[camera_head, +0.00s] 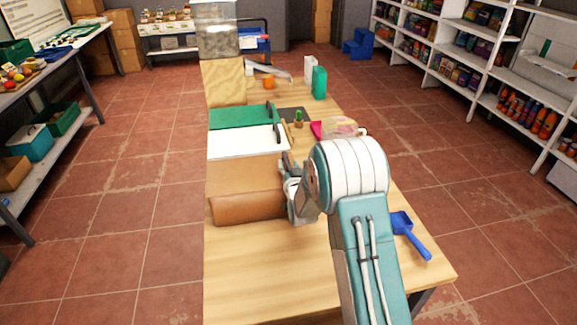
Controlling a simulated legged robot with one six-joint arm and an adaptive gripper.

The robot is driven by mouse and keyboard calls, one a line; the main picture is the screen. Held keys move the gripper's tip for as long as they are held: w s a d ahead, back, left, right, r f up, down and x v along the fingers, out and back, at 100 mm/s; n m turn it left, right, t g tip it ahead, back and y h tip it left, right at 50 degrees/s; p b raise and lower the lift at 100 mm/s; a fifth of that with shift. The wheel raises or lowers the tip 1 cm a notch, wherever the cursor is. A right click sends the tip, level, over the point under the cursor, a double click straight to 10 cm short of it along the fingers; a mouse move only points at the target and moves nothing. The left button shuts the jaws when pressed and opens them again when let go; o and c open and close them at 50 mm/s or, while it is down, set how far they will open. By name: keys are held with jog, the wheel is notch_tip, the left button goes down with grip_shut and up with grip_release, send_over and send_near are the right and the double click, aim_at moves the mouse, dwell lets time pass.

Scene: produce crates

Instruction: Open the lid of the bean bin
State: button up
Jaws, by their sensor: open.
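A row of lidded boxes stands on the left side of the wooden table. A green lid (240,116) with a dark handle lies behind a white lid (240,142) with a dark handle. In front is a tan-brown box (240,174) with a rounded brown front part (248,208). No label shows, so I cannot tell which is the bean bin. My gripper (291,188) is open at the right edge of the brown box, just in front of the white lid's handle. My arm partly hides it, and I cannot tell whether it touches anything.
The wooden table (265,285) is clear at the front. Behind are a pink item (316,130), a green carton (319,83), an orange cup (268,81) and a clear container (217,40). Shelves stand on both sides.

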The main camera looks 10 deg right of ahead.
jog(key=shift+a, duration=0.15)
grip_shut()
jog(key=shift+r, duration=0.1)
